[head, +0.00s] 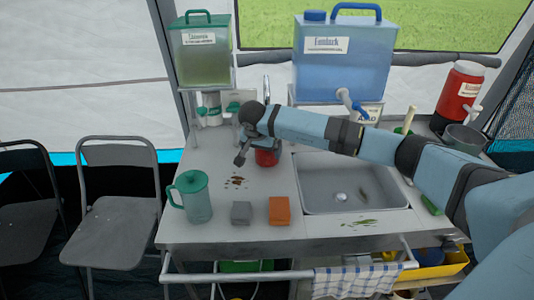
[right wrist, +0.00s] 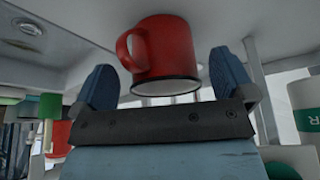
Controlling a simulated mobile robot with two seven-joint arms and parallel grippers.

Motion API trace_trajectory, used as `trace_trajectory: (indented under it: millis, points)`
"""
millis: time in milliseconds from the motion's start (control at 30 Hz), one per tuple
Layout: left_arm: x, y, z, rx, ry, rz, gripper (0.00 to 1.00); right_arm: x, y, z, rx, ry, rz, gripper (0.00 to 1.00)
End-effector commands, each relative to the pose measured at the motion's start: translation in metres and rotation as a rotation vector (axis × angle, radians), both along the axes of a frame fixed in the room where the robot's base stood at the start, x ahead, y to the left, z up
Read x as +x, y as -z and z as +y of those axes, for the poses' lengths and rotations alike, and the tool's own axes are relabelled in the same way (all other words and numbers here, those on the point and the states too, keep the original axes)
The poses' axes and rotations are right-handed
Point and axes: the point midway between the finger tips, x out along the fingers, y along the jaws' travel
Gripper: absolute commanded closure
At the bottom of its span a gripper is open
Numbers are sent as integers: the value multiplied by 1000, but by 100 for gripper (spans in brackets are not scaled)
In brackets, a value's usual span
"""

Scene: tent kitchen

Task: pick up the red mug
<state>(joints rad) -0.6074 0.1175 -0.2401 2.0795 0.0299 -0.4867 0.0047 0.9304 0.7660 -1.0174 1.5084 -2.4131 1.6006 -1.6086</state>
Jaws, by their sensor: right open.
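The red mug (head: 267,157) stands on the counter just left of the sink, partly hidden by my right gripper and forearm in the head view. The right wrist view looks upside down and shows the mug (right wrist: 170,48) with its dark rim and its handle at the left. My right gripper (head: 243,150) is open beside the mug. In the right wrist view its two blue fingers (right wrist: 163,72) are spread, with the mug in the gap or just beyond it; I cannot tell whether they touch it. My left gripper is not in view.
A green pitcher (head: 191,197), a grey sponge (head: 241,213) and an orange block (head: 279,211) stand along the front of the counter. Brown crumbs (head: 235,181) lie behind them. The sink (head: 350,195) is to the right. The green dispenser (head: 201,57) and blue water tank (head: 344,65) stand behind.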

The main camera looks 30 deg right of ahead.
Motion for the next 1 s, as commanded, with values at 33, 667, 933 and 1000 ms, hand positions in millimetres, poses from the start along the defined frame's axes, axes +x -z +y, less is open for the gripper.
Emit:
trace_trajectory:
  millis: [33, 667, 933, 1000]
  points:
    - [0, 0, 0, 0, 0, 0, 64, 5, 0, -7, 0, 4, 0, 0]
    - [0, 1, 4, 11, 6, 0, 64, 25, 11, -34, 0, 0, 0, 18]
    - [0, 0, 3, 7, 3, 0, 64, 24, 11, -34, 0, 1, 0, 41]
    - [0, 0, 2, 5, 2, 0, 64, 24, 10, -34, 0, 0, 0, 41]
